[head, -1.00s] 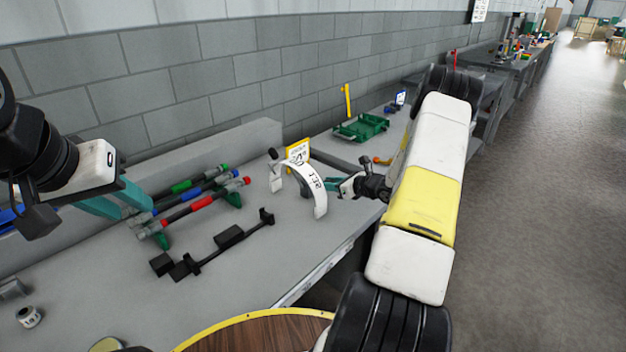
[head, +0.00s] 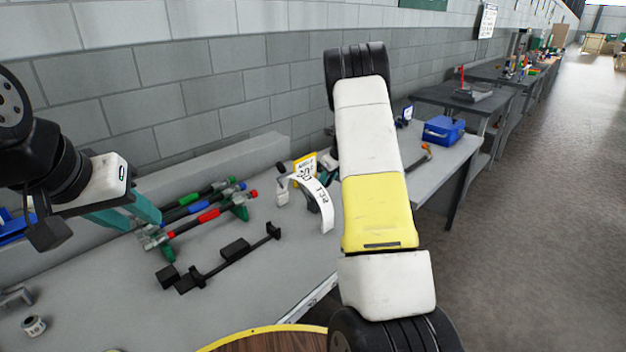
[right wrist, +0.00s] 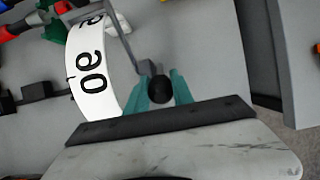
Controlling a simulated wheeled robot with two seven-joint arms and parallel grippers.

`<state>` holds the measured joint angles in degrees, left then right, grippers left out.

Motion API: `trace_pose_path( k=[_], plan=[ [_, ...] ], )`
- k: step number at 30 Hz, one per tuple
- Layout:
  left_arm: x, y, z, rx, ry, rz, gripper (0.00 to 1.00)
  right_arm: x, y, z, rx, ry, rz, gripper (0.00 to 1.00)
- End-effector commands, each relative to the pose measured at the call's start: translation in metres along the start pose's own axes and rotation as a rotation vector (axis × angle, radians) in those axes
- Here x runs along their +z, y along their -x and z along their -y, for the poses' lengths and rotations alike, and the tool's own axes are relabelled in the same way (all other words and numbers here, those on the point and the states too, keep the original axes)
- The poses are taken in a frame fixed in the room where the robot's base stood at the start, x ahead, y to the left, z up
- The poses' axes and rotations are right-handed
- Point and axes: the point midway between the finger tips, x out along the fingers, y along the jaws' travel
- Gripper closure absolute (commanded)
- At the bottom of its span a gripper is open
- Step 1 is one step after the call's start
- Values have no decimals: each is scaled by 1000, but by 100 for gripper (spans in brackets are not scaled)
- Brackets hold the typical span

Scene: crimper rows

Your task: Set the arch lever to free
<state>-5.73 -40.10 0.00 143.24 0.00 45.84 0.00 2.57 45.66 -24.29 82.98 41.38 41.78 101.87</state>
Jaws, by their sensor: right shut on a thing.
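The arch lever's white curved band (head: 318,203) with dark markings stands on the bench near the middle of the head view. Its band also shows at the upper left of the right wrist view (right wrist: 92,65). A grey rod (right wrist: 122,38) runs beside the band towards a round black knob (right wrist: 160,89). My right gripper (right wrist: 161,92) has its teal fingers on either side of this knob, shut on it. In the head view my right arm hides much of the area behind the arch. My left gripper (head: 147,222) hangs above the bench at left, its fingers apart and empty.
Rods with red, blue and green ends (head: 205,212) lie on a rack left of the arch. A black bracket (head: 235,248) lies in front of them. A yellow card (head: 305,168) stands behind the arch. A blue box (head: 443,130) stands further right.

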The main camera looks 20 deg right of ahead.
Motion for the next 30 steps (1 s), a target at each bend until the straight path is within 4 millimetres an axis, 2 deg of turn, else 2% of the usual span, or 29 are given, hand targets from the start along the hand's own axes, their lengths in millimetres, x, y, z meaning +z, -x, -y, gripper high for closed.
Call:
trace_pose_path(
  k=[6, 22, 23, 24, 25, 26, 30],
  plan=[
    [0, 0, 0, 0, 0, 0, 64, 8, 0, 2, -5, 0, -60, 100],
    [0, 0, 0, 0, 0, 0, 64, 9, 0, 2, -4, -1, -79, 100],
    [0, 0, 0, 0, 0, 0, 64, 9, 0, 2, -4, -1, -79, 66],
    [0, 0, 0, 0, 0, 0, 64, 9, 0, 1, -3, -1, -79, 58],
    [0, 0, 0, 0, 0, 0, 64, 9, 0, 1, -3, -2, -79, 52],
    [0, 0, 0, 0, 0, 0, 64, 9, 0, 1, -3, -2, -80, 50],
    [0, 0, 0, 0, 0, 0, 64, 8, -1, 1, -1, -2, -81, 50]
  ],
)
